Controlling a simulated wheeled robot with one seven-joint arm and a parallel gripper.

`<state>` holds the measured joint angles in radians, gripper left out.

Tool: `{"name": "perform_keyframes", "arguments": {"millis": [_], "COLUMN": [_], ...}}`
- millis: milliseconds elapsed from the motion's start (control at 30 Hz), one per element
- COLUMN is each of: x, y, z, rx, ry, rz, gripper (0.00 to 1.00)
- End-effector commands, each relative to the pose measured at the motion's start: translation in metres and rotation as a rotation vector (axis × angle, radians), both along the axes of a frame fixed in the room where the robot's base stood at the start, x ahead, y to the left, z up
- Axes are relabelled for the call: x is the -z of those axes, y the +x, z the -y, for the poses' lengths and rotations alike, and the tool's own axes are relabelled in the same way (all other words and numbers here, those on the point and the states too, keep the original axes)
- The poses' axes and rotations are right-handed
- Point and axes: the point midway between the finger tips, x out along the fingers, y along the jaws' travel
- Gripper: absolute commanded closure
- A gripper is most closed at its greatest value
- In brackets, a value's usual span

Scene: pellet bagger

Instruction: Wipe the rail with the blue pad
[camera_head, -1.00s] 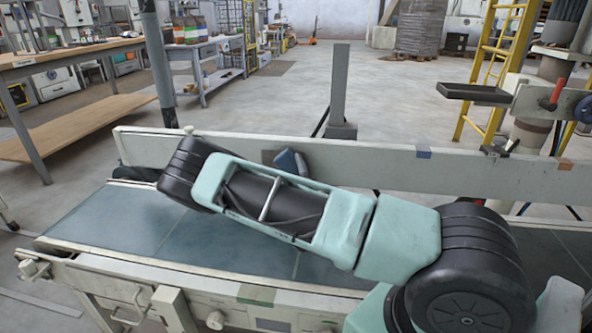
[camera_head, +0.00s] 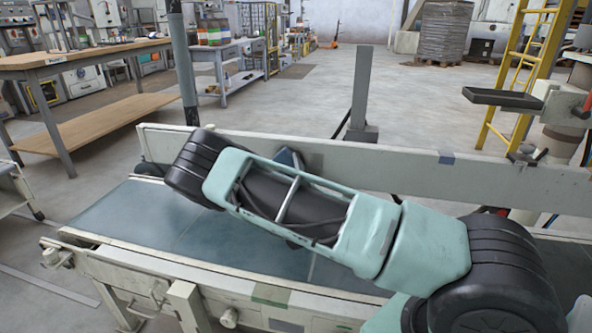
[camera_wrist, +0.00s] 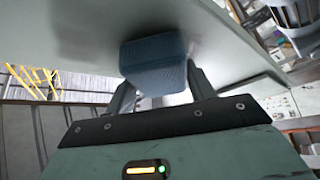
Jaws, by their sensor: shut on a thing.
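The rail (camera_head: 490,186) is the long cream board along the far side of the conveyor. The blue pad (camera_head: 288,158) shows in part above my arm, in front of the rail's face. In the wrist view the pad (camera_wrist: 153,62) sits between the two fingers of my gripper (camera_wrist: 160,82), which is shut on it. The pad's far side is up against the rail's pale face (camera_wrist: 220,35), seemingly touching it. A darker, blurred patch shows on the rail beside the pad in the wrist view. My arm hides the fingers in the head view.
The conveyor belt (camera_head: 135,215) lies below my arm. A grey post (camera_head: 361,95) stands behind the rail, and a dark tray (camera_head: 502,98) juts in at the right. Open floor lies beyond.

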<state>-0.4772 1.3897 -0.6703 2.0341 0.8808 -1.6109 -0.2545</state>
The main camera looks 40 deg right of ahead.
Motion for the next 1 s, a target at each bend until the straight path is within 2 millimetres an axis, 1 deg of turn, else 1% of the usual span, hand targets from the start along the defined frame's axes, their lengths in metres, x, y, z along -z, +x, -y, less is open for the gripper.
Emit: {"name": "perform_keyframes", "arguments": {"millis": [267, 633, 867, 1000], "x": [0.001, 0.0, -0.002, -0.002], "y": [0.008, 0.031, 0.029, 0.023], "z": [-0.006, -0.02, -0.021, -0.017], "rx": [-0.001, 0.0, 0.002, 0.003], "ry": [0.002, 0.001, -0.001, -0.001], "rz": [0.001, 0.001, -0.001, -0.001], "gripper": [0.64, 0.64, 0.64, 0.64]}}
